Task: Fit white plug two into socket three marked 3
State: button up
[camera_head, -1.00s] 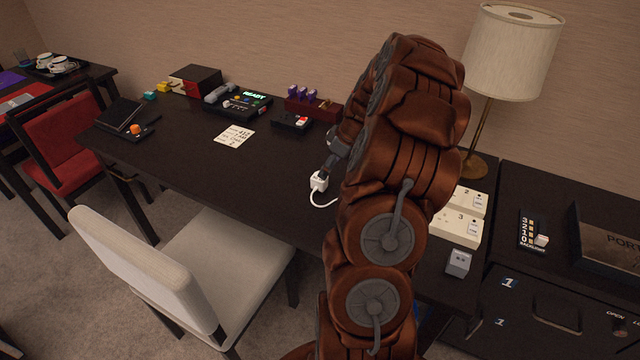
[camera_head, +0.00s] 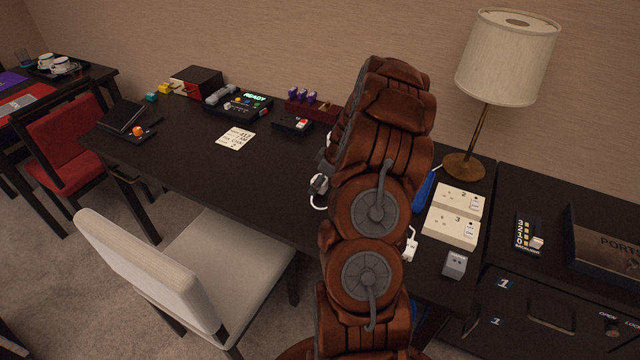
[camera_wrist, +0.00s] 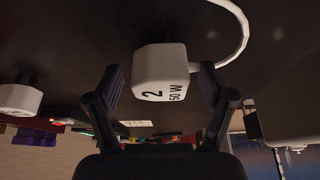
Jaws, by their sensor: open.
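White plug two (camera_wrist: 160,72), marked "2" and "50 W", sits between the two fingers of my gripper (camera_wrist: 158,84) in the wrist view. The fingers are open, with one on each side of it. Its white cord curves off to the upper right.
Another cream socket block, marked 2 (camera_head: 459,199), lies behind socket three. A second white plug (camera_head: 410,247) shows right of my arm. A grey box (camera_head: 455,265) stands in front of the sockets. A lamp (camera_head: 508,55) stands behind.

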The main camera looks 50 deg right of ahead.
jog(key=shift+c, duration=0.4)
jog(key=c, duration=1.3)
jog(key=shift+r, duration=0.1)
